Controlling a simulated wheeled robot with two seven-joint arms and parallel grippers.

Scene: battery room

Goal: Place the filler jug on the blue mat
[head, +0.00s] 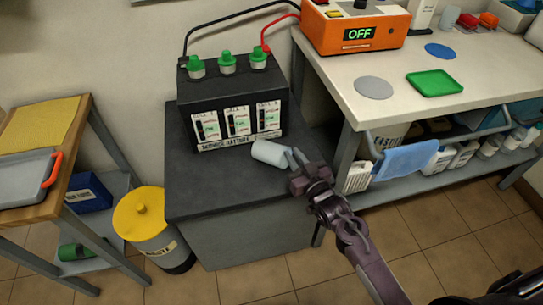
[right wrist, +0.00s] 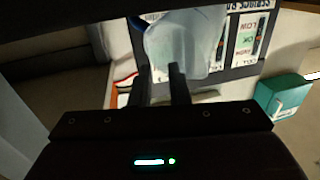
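The filler jug (head: 270,152) is a pale translucent vessel in front of the black battery, over the dark cabinet top. It looks tilted in the head view; I cannot tell whether it touches the cabinet. My right gripper (head: 293,160) is at its right side, fingers close together on its handle side. In the right wrist view the jug (right wrist: 185,45) fills the space beyond the fingertips (right wrist: 160,72), its upper part cut off by the frame. The handle is mostly hidden. The blue mat (head: 440,51) is a bare disc on the white bench. My left gripper is out of view.
The battery (head: 232,118) with green caps and cables stands behind the jug. On the bench (head: 335,70) are a grey disc (head: 374,88), a green tray (head: 434,83) and an orange charger (head: 355,35). A rail with a blue cloth (head: 408,158) runs along the bench front.

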